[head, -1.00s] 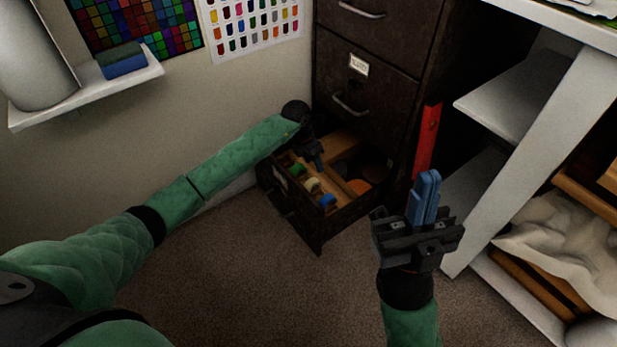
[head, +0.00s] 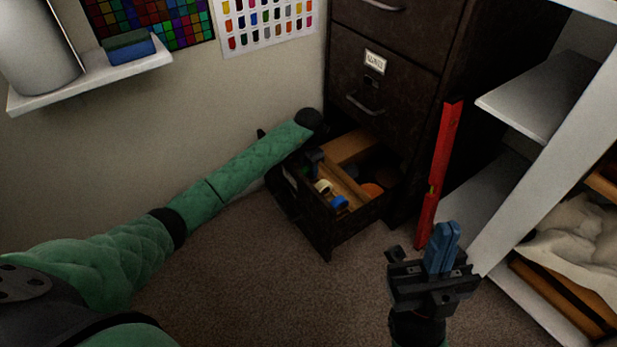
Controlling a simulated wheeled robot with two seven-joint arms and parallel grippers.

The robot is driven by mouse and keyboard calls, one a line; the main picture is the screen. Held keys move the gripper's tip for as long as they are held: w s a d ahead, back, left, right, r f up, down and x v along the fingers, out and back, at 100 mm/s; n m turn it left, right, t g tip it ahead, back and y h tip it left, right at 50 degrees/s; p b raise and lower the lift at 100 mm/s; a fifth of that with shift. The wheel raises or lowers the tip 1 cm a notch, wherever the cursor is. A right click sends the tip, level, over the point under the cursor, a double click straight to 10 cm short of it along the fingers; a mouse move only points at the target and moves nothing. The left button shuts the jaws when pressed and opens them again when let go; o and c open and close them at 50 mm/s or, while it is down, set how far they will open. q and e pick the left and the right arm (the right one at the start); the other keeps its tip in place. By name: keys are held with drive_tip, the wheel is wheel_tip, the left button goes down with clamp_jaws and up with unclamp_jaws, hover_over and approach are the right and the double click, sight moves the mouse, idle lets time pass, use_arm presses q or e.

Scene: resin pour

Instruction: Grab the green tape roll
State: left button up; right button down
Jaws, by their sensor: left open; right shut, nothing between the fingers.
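The open bottom drawer (head: 322,232) of the dark cabinet holds a row of small tape rolls in its front compartment. A pale cream roll (head: 323,187) and a blue roll (head: 339,202) show clearly. I cannot clearly make out the green tape roll; my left gripper covers that end of the row. My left gripper (head: 316,160) is open, reaching down into the drawer at the left end of the row; whether it touches anything is hidden. My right gripper (head: 442,246) is shut and empty, fingers up, in front of the white shelf.
Wooden dividers (head: 347,184) and an orange item (head: 372,190) are also in the drawer. A red level (head: 438,175) leans by the cabinet (head: 395,65). White shelving (head: 530,95) stands at right, a wall shelf (head: 95,75) at upper left. The carpet (head: 250,270) is clear.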

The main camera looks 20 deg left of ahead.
use_arm(q)
drive_tip(key=shift+f, duration=0.5)
drive_tip(key=c, duration=1.1)
drive_tip(key=shift+o, duration=0.2)
drive_tip(key=shift+r, duration=0.15)
